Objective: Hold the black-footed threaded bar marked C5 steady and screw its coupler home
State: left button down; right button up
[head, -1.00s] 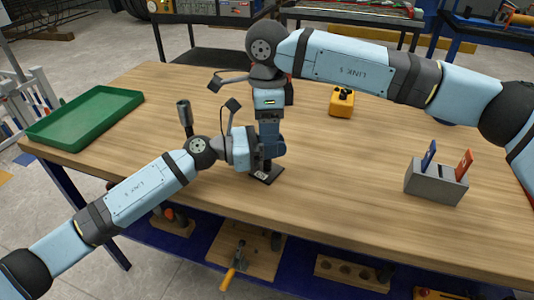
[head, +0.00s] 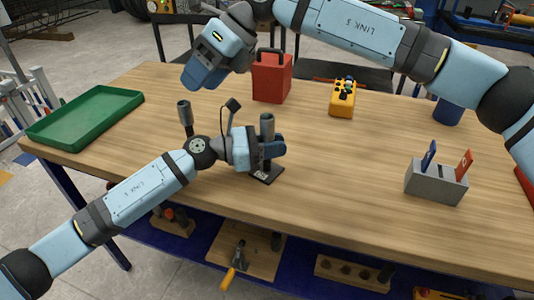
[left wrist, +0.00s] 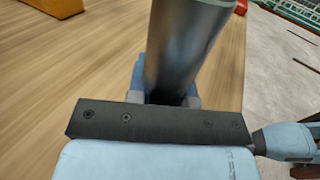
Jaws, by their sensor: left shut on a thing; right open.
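A threaded bar stands upright on a black foot (head: 268,173), which has a small white label too small to read. A dark grey coupler (head: 267,124) sits on its top; how deep it is seated I cannot tell. My left gripper (head: 271,149) is shut on the bar below the coupler and hides its middle. In the left wrist view a grey cylinder (left wrist: 183,45) rises between the fingers. My right gripper (head: 199,80) is open and empty, raised up and left of the bar, clear of the coupler.
Another dark cylinder (head: 184,116) stands behind my left arm. A green tray (head: 85,118) lies at left. A red container (head: 271,78) and yellow control box (head: 342,98) stand at the back. A grey holder (head: 436,186) with blue and red cards is at right. The centre-right tabletop is clear.

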jog(key=w+a+r+m+t+y, duration=0.1)
jog(key=a+r+m+y, duration=0.2)
jog(key=r+m+y, duration=0.4)
jog(key=w+a+r+m+y, duration=0.1)
jog(key=a+r+m+y, duration=0.25)
jog(key=r+m, duration=0.4)
jog(key=w+d+m+t+h, duration=0.25)
jog(key=w+m+t, duration=0.45)
jog(key=m, duration=0.7)
jog(key=w+d+m+t+h, duration=0.1)
jog(key=w+d+m+t, duration=0.2)
jog(key=w+m+t, duration=0.75)
jog(key=m+g+h, duration=1.5)
jog(key=m+g, duration=0.1)
jog(key=m, duration=1.1)
send_over(268, 129)
jog(key=w, duration=0.2)
jog(key=f, duration=1.9)
jog(key=shift+w+a+f, duration=0.15)
jog(key=shift+a+f, duration=0.1)
jog(key=shift+a, duration=0.05)
jog(key=shift+s+d+g, duration=0.25)
jog(key=shift+s, duration=0.1)
jog(key=shift+f, duration=0.15)
jog(key=shift+f, duration=3.9)
